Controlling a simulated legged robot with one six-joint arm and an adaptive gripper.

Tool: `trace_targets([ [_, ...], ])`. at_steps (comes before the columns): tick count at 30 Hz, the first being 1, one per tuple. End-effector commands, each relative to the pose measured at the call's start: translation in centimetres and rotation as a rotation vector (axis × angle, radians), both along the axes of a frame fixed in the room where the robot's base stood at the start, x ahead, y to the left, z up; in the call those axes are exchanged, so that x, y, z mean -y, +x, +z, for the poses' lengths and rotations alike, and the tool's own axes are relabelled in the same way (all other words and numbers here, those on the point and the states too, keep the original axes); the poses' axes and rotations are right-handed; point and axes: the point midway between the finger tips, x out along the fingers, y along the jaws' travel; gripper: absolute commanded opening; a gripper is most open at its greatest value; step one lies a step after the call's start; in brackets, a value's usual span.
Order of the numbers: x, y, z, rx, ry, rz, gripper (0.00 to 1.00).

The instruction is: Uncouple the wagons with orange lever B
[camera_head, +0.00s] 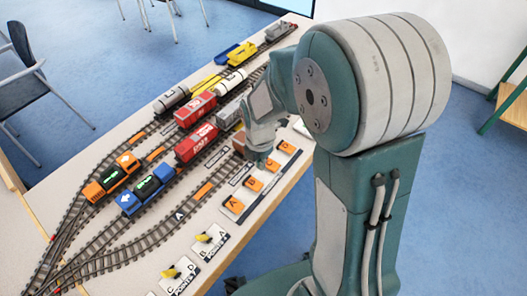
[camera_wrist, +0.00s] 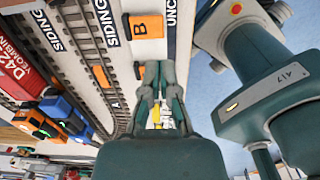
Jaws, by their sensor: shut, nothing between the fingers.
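Orange lever B (camera_wrist: 147,26), a block with a black letter, shows at the top of the wrist view. It also shows in the head view (camera_head: 254,184), in a row of orange levers at the table's near edge. My gripper (camera_wrist: 160,72) is shut and empty, low beside this row; in the head view it (camera_head: 262,163) is just beyond lever B. I cannot tell whether it touches a lever. Red wagons (camera_head: 196,141), a grey wagon (camera_head: 230,112) and a brown wagon stand on the tracks left of my arm. Their couplings are too small to make out.
A blue locomotive (camera_head: 146,191) and an orange locomotive (camera_head: 112,175) stand on the sidings. Yellow point levers (camera_head: 203,240) are near the front edge. Further wagons (camera_head: 172,99) line the far tracks. The space above the front tracks is clear.

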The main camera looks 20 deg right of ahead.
Motion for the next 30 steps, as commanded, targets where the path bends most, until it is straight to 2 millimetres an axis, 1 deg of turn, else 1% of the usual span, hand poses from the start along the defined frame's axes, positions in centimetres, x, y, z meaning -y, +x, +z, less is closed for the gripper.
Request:
trace_targets([
  [1, -0.2, 0.1, 1.1, 0.006, 0.0, 0.003, 0.0],
  [3, -0.2, 0.1, 2.4, 0.006, -0.001, 0.002, 0.0],
  [6, 0.2, 0.1, 3.8, 0.003, 0.002, 0.002, 0.0],
  [9, 0.5, 0.0, 4.6, 0.001, 0.006, 0.001, 0.0],
  [14, 0.8, 0.0, 5.0, 0.0, 0.009, 0.001, 0.0],
  [23, 0.2, 0.0, 4.9, 0.0, 0.002, 0.002, 0.0],
  [27, 0.3, 0.0, 5.0, 0.0, 0.003, -0.001, 0.0],
  [30, 0.4, -0.3, 5.7, 0.016, 0.005, -0.054, 0.0],
])
